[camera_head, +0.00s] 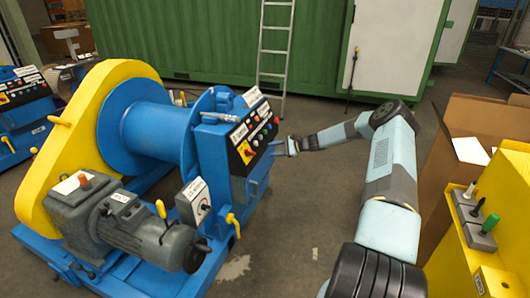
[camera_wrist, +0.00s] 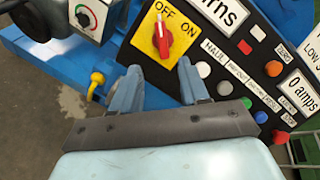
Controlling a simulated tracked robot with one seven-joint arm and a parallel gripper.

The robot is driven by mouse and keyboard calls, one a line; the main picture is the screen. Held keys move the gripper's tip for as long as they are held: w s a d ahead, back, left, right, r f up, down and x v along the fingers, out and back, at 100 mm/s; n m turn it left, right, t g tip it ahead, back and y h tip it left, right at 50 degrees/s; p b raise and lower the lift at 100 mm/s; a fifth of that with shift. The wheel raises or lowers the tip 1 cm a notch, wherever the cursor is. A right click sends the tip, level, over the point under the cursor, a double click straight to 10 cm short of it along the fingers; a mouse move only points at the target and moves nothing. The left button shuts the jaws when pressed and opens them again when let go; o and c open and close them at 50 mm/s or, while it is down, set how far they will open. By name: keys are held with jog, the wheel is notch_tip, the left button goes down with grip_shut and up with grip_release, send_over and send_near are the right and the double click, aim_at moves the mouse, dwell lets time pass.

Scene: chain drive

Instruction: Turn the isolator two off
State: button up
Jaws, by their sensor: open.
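A red rotary switch (camera_wrist: 163,38) sits on a yellow plate marked OFF and ON, on the winch's black control panel (camera_head: 253,135). In the head view its yellow plate (camera_head: 245,152) is at the panel's lower left.
Coloured buttons and lamps, a gauge reading 0 amps (camera_wrist: 297,95) and labels share the panel. A grey box with a small dial (camera_wrist: 85,15) and a yellow lever (camera_wrist: 97,80) are nearby. A yellow lever stand (camera_head: 490,255) is at right; open floor (camera_head: 285,215) lies between.

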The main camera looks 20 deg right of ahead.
jog(key=shift+v, duration=1.1)
jog(key=shift+r, duration=0.1)
jog(key=s+a+r+n+g+h, duration=0.25)
jog(key=s+a+r, duration=0.2)
jog(key=r, duration=0.25)
jog(key=s+a+r+n+g+h, duration=0.1)
jog(key=s+a+r+n+g, duration=0.15)
jog(key=a+r+n, duration=0.35)
jog(key=s+a+r+n+h, duration=0.1)
jog(key=s+a+r+h, duration=0.15)
jog(key=s+r, duration=0.55)
jog(key=s+a+r+n+h, duration=0.1)
jog(key=s+r+h, duration=0.2)
jog(key=s+r, duration=0.55)
jog(key=s+r+n+t+h, duration=0.1)
jog(key=s+r+h, duration=0.1)
jog(key=s+r, duration=0.5)
jog(key=s+r+n+t+h, duration=0.1)
jog(key=s+r+n, duration=0.15)
jog(key=s, duration=0.75)
jog(key=s+d+r+t, duration=0.1)
jog(key=s, duration=0.7)
jog(key=s+d+r+t+h, duration=0.1)
jog(key=s, duration=0.8)
jog(key=shift+d+n, duration=0.3)
jog(key=shift+n, duration=0.1)
